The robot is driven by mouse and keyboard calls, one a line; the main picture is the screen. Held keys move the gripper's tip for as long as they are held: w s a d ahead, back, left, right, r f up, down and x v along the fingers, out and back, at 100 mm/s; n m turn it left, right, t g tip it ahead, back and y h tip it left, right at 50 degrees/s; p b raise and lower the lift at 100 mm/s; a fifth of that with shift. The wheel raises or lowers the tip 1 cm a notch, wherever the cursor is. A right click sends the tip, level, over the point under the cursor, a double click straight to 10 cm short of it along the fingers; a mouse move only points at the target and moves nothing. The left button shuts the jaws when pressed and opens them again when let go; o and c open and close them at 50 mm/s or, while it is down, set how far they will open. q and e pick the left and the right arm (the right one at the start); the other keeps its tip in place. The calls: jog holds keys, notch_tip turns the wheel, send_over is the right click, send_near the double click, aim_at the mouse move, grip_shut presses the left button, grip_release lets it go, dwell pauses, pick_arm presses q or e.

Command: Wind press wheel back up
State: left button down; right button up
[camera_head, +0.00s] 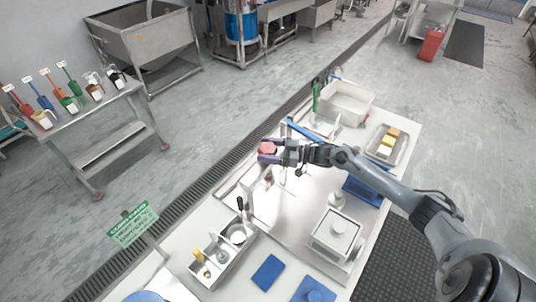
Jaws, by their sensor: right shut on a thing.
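My right gripper (272,151) reaches in from the right over the table. It is shut on a small red part, which looks like the press wheel (267,147), with a finger on either side of it. The wheel sits at the top of a pale metal press frame (249,197) near the table's far-left edge. The frame's lower part is hard to make out against the bright table top. My left gripper is not in view.
A white basin (347,101) and a tray with yellow blocks (389,142) stand at the back. A white lidded box (337,235), a compartment box (222,255) and a blue pad (268,272) are nearer. A green sign (133,225) stands left of the table.

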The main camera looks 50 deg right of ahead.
jog(key=shift+y, duration=0.3)
jog(key=o, duration=1)
jog(key=shift+c, duration=0.2)
jog(key=shift+s, duration=0.1)
jog(key=v, duration=1)
jog(key=shift+s+d+r+b, duration=0.15)
jog(key=shift+s+d+b, duration=0.05)
jog(key=shift+b, duration=0.15)
